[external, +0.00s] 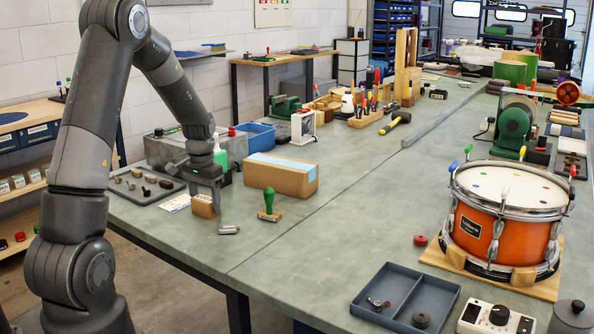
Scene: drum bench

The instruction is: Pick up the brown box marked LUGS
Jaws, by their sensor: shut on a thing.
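A small brown box (203,209) is at the left front of the bench, directly under my gripper (207,193). My gripper points down, and its fingers are closed on the small box. Any marking on this box is too small to read. I cannot tell whether the box touches the bench or is slightly raised. A larger brown cardboard box (288,179) with a pale blue strip of tape sits to the right of my gripper, apart from it. I see no readable LUGS marking on it either.
A green-handled stamp (268,205) and a small metal cylinder (228,230) are close to my gripper. A grey tray of small parts (145,189) lies to its left, and a blue bin (256,136) behind. An orange drum (505,225) stands at right. The bench middle is clear.

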